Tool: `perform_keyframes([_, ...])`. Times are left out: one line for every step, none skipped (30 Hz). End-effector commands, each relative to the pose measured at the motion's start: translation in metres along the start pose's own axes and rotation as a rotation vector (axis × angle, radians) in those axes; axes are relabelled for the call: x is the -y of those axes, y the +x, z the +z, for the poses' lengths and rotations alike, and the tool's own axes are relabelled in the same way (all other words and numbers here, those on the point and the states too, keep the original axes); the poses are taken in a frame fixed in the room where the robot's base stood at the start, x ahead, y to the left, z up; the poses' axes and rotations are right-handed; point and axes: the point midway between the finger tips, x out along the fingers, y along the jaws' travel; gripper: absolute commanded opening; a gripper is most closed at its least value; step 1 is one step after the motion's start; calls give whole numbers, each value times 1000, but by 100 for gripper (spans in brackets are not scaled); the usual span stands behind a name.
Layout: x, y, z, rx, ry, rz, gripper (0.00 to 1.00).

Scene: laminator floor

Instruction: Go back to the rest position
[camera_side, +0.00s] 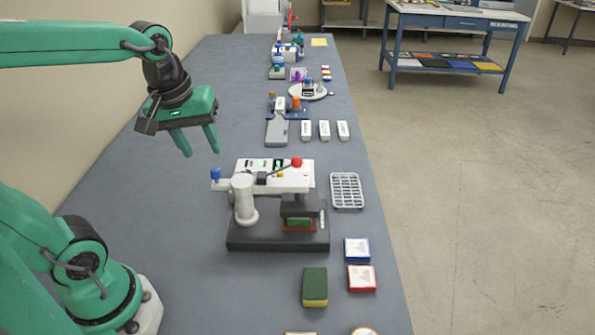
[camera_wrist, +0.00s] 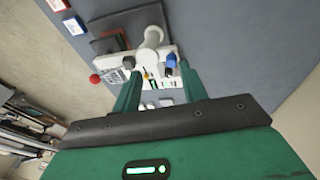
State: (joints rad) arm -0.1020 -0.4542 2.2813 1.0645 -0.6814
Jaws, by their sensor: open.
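My gripper (camera_side: 202,152) is a green two-finger gripper. In the side view it hangs in the air above the left part of the bench, up and left of a white machine. Its fingers are apart with nothing between them. In the wrist view my gripper (camera_wrist: 158,85) also shows its two green fingers spread, with the machine beyond them. The machine (camera_side: 243,200) has a dark base, a round white column, a red knob (camera_side: 297,162) and a blue knob (camera_side: 215,173).
A white rack (camera_side: 347,190) stands right of the machine. A green-yellow sponge (camera_side: 315,287), a blue-edged box (camera_side: 357,249) and a red-edged box (camera_side: 362,278) lie in front. Several white blocks (camera_side: 325,131) lie behind. The left bench surface (camera_side: 150,205) is clear. A wall runs along the left.

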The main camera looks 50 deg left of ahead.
Motion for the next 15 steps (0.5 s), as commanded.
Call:
perform_keyframes([1, -2, 6, -21, 80, 20, 43])
perform_keyframes([1, -2, 10, -32, 129, 30, 43])
perform_keyframes([2, -3, 13, -49, 193, 43, 43])
perform_keyframes([2, -4, 16, -61, 243, 51, 43])
perform_keyframes([3, -4, 19, -74, 291, 60, 43])
perform_keyframes([3, -4, 23, -92, 356, 71, 43])
perform_keyframes([4, -5, 26, -105, 401, 78, 43])
perform_keyframes([4, -5, 28, -119, 447, 85, 43])
perform_keyframes([5, -5, 32, -136, 503, 93, 43])
perform_keyframes([5, -5, 34, -147, 543, 98, 43])
perform_keyframes([6, -5, 36, -159, 581, 102, 43])
perform_keyframes([6, -5, 38, -174, 625, 107, 43])
perform_keyframes([6, -5, 40, -183, 655, 110, 43])
perform_keyframes([7, -4, 41, -191, 680, 112, 43])
perform_keyframes([7, -4, 43, -200, 710, 115, 43])
